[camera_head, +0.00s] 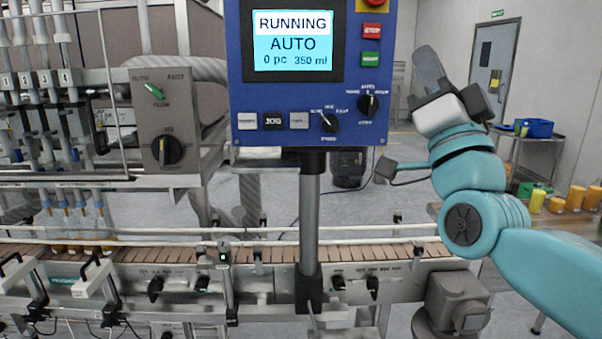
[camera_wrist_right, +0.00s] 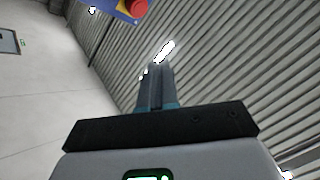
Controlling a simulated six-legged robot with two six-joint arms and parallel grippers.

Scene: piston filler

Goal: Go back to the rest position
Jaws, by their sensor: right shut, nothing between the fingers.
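My right gripper (camera_head: 428,68) is raised at the right of the head view, beside the blue control panel (camera_head: 242,100) and apart from it. Its fingers point up and are shut with nothing between them. In the right wrist view the closed fingers (camera_wrist_right: 156,88) point up toward a ribbed surface. The panel screen (camera_head: 293,40) reads RUNNING, AUTO, 0 pc and 350 ml. My left gripper is not in either view.
A conveyor (camera_head: 180,255) runs across the front, with several bottles (camera_head: 85,222) under the filling nozzles at the left. A grey post (camera_head: 310,205) holds the panel. Yellow-orange containers (camera_head: 575,197) stand at the right. A red button (camera_wrist_right: 138,8) shows at the top of the wrist view.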

